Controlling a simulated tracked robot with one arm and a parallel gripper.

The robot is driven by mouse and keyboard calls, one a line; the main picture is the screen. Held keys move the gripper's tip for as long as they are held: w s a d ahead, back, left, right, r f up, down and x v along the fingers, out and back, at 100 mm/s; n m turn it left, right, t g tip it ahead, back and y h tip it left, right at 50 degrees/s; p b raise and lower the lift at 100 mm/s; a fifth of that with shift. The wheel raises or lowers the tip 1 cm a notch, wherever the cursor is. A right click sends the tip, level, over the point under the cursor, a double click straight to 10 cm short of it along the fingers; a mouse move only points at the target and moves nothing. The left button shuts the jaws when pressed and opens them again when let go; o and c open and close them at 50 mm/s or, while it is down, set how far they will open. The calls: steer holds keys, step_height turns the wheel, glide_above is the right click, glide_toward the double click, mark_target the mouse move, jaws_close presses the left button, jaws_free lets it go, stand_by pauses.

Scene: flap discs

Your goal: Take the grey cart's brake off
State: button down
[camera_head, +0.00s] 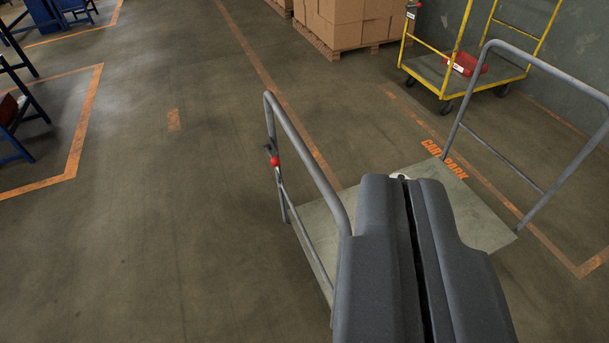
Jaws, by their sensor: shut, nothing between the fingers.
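The grey cart (479,216) stands in the middle right, with a flat bed and a grey tube handle at each end. A small lever with a red part (274,161) sits on the left handle's outer post; it looks like the brake lever, but its setting is too small to tell. My gripper (399,182) is shut and empty in the lower middle. It shows in front of the cart's bed and hides part of the bed and of the left handle. In the picture it is to the right of the red lever and apart from it.
A yellow cart (448,73) with a red object (465,64) on it stands at the back right by the wall. Boxes on a pallet (332,47) stand at the back. Blue racks (18,115) line the left edge. The floor left of the grey cart is clear.

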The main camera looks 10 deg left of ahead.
stand_by(0.3)
steer(key=w+a+f+m+g+y+b, duration=0.1)
steer(key=w+a+f+m+y, duration=0.2)
steer(key=w+a+f+m, duration=0.45)
steer(key=w+a+f+m+g+y+b, duration=0.25)
steer(key=w+a+f, duration=0.25)
steer(key=w+f, duration=0.6)
steer(key=w+a+f+m+g+y+b, duration=0.1)
steer(key=w+a+f+m+y, duration=0.4)
steer(key=w+f, duration=0.4)
steer(key=w+f+m+h, duration=0.1)
steer(key=w+f+m, duration=0.4)
steer(key=f, duration=0.5)
steer(key=w+f+m+t+h+b, duration=0.1)
steer(key=w+f+m, duration=0.4)
steer(key=f, duration=0.6)
steer(key=w+f+m+h+b, duration=0.1)
steer(key=w+f+m, duration=0.4)
steer(key=f, duration=0.6)
steer(key=shift+w+d+m+t, duration=0.15)
steer(key=shift+w+m+t, duration=0.2)
steer(key=shift+m, duration=0.75)
steer(key=shift+h, duration=0.25)
